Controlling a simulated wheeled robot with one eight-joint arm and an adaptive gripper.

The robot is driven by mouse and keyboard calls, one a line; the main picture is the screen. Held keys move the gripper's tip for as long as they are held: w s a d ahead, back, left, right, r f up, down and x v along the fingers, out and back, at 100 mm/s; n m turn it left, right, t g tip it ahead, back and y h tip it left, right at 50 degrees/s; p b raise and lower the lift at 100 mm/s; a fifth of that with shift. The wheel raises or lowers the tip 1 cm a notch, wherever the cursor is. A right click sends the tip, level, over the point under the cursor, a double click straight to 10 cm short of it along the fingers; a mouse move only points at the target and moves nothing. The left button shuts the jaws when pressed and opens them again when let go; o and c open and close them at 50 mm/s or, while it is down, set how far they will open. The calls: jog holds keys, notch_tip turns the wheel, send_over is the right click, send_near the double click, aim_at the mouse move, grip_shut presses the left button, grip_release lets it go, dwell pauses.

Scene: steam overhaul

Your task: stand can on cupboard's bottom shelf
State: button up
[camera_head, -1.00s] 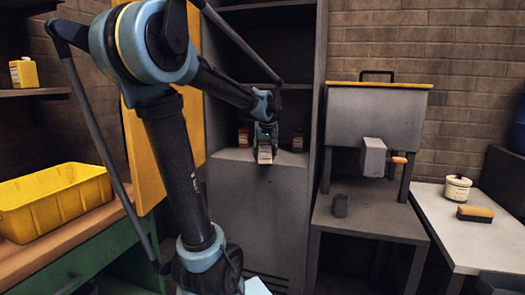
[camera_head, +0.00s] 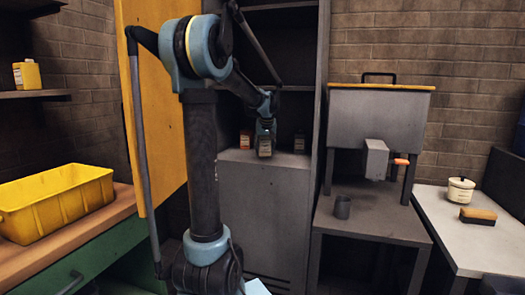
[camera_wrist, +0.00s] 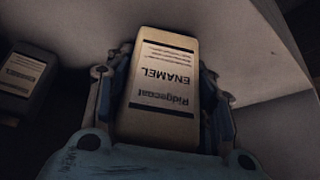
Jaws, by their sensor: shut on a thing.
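My gripper (camera_head: 265,138) is shut on a tan can (camera_head: 265,148) at the front of the cupboard's bottom shelf (camera_head: 262,158). In the wrist view the can (camera_wrist: 162,85) carries an upside-down label reading "Ridgecoat ENAMEL", with my gripper's fingers (camera_wrist: 165,110) on both sides of it. The pale shelf surface (camera_wrist: 200,35) lies close around the can there. I cannot tell whether the can's base touches the shelf.
Deeper on the same shelf stand an orange-labelled can (camera_head: 246,139) to the left and a dark can (camera_head: 299,142) to the right. The cupboard's yellow door (camera_head: 155,110) stands open at left. A grey parts washer (camera_head: 380,115) is on the right.

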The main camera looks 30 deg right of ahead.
aim_at(264, 148)
jog(key=shift+w+d+f, duration=0.35)
jog(key=shift+w, duration=0.3)
jog(key=shift+w+d+f, duration=0.3)
jog(key=shift+w, duration=0.35)
jog(key=shift+f, duration=0.1)
jog(key=o, duration=1.4)
jog(key=shift+f, duration=0.1)
jog(key=v, duration=1.1)
jog(key=shift+s+a+r, duration=0.2)
jog(key=shift+s+r, duration=0.05)
jog(key=shift+r, duration=0.3)
